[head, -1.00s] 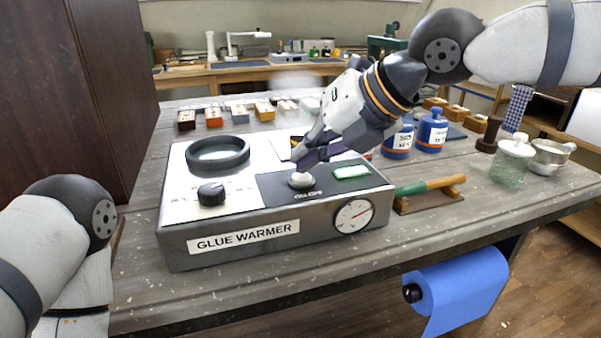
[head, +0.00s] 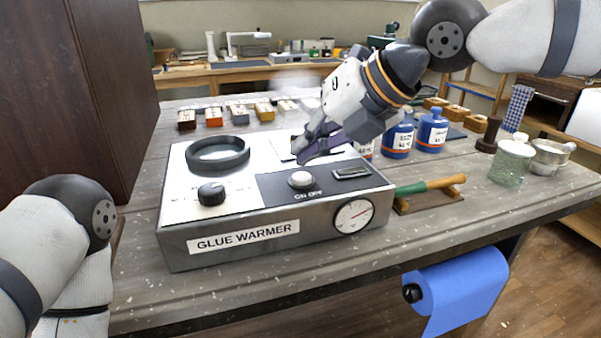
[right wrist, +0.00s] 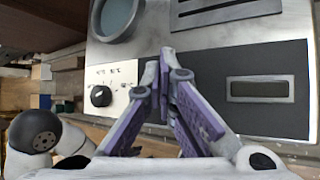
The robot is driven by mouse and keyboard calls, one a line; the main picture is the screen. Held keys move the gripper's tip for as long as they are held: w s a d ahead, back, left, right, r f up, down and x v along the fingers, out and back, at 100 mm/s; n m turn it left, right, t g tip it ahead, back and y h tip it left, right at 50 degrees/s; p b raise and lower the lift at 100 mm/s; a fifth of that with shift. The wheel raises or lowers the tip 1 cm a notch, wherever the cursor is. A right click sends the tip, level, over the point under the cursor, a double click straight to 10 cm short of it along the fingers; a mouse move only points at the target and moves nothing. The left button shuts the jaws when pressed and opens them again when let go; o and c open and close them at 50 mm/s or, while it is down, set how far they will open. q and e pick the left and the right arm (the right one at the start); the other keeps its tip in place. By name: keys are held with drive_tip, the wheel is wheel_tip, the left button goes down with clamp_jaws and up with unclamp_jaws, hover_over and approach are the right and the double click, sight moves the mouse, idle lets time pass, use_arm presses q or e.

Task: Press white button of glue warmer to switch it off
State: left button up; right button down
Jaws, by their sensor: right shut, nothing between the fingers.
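The glue warmer (head: 240,237) is a grey box on the bench with a labelled front. Its white button (head: 301,180) sits on the dark panel on top. The small display (head: 351,173) beside the button is dark, and it also shows dark in the right wrist view (right wrist: 260,89). My right gripper (head: 302,160) is shut and empty, its tips just above and behind the button with a gap between. In the right wrist view the fingers (right wrist: 168,58) are closed together, and the button is not visible there. My left arm shows at the left, but its gripper is out of view.
The warmer's top carries a black ring (head: 218,154) and a black knob (head: 211,193). A round dial (head: 354,216) is on its front.

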sight(306, 174)
wheel_tip(306, 174, up, 6)
idle(0.6)
